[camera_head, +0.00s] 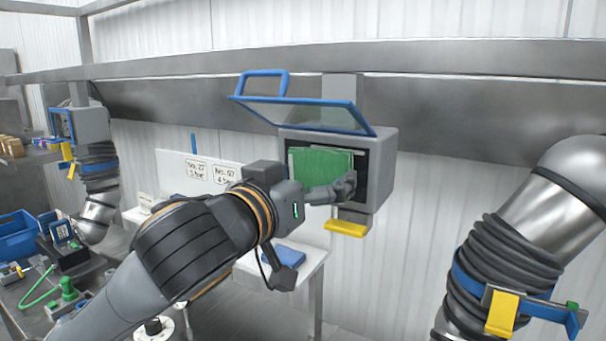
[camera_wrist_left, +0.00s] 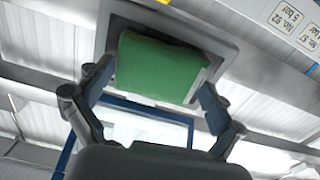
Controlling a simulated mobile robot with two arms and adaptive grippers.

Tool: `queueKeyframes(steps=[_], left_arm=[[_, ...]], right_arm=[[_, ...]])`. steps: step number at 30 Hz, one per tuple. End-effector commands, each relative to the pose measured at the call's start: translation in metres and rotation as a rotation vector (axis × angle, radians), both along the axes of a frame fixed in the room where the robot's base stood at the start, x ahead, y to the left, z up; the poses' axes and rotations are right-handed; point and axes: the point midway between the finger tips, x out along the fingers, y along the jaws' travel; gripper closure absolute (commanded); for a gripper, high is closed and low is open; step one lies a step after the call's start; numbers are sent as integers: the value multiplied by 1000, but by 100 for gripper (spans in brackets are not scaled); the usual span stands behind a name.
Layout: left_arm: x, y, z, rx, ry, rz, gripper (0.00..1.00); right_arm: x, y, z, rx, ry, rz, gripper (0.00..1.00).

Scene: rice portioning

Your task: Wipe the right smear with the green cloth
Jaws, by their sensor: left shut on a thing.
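The green cloth (camera_head: 318,163) is at the front opening of a grey wall box (camera_head: 380,170), against its dark face. My left gripper (camera_head: 345,187) reaches in from the left and is shut on the cloth near its lower right. In the left wrist view the cloth (camera_wrist_left: 155,68) spans the space between the two fingers of the gripper (camera_wrist_left: 150,88) and covers most of the box face. I cannot make out the right smear; the cloth or the gripper may hide it. My right gripper is out of view.
A blue-framed clear cover (camera_head: 310,112) is raised above the box. A yellow handle (camera_head: 346,228) sticks out below it. A similar box (camera_head: 90,124) is at the left. A thick hose-wrapped pipe (camera_head: 510,250) stands at the right. A blue folded item (camera_head: 284,256) lies on a white stand below.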

Motion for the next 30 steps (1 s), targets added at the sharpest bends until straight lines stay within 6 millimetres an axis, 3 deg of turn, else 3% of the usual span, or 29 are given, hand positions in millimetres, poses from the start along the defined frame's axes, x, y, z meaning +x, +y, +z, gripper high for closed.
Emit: queueKeyframes(steps=[16, 23, 30], left_arm=[[-20, -35, 0, 0, 0, -2, 32], [-19, -35, 0, 0, 0, 1, 32], [-10, -22, 0, -1, 2, 3, 32]], right_arm=[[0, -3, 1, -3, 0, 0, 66], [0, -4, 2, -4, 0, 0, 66], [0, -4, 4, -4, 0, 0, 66]])
